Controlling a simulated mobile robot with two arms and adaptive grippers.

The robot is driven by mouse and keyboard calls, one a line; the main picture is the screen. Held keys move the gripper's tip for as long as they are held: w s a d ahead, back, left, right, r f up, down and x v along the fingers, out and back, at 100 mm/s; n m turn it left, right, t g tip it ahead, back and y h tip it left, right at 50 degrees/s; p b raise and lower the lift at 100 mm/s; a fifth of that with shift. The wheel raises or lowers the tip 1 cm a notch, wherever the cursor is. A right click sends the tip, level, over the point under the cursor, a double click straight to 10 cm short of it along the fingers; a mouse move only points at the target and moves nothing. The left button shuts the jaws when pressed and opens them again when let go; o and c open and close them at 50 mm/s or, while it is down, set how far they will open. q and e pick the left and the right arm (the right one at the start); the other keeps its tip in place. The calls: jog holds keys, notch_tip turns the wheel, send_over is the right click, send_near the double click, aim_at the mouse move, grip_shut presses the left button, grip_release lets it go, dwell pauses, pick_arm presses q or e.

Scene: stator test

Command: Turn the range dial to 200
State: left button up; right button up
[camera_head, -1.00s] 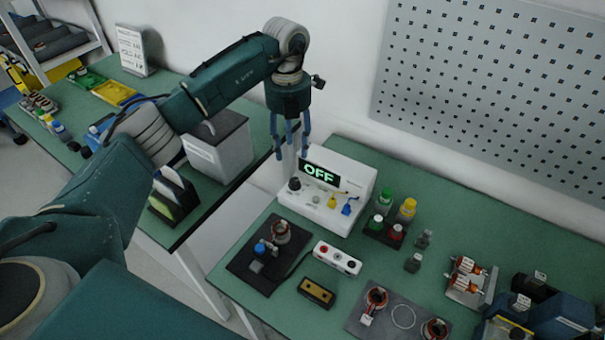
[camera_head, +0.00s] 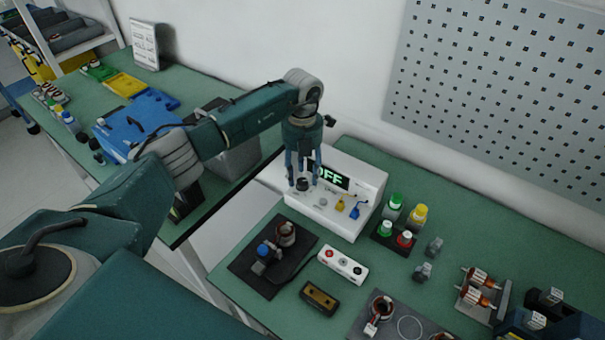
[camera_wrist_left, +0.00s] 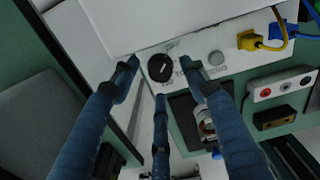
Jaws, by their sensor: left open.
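The white tester (camera_head: 372,192) stands at the back of the green bench, its display reading OFF, partly hidden by my arm. Its black range dial (camera_head: 302,184) sits at the left of the front panel; the dial also shows in the left wrist view (camera_wrist_left: 160,67), with a light pointer line. The dial's scale marks are too small to read. My left gripper (camera_head: 303,181) points down over the dial, open and empty. In the left wrist view its blue fingers (camera_wrist_left: 160,80) spread around the dial; contact cannot be told. My right gripper is not in view.
Yellow and blue plugs (camera_wrist_left: 257,42) sit in the panel right of the dial, beside a grey round button (camera_wrist_left: 216,58). A dark mat with a stator (camera_head: 286,234) and a white socket box (camera_head: 343,264) lie in front.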

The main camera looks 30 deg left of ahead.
pick_arm(q)
jog(key=shift+f, duration=0.9)
jog(key=shift+c, duration=0.6)
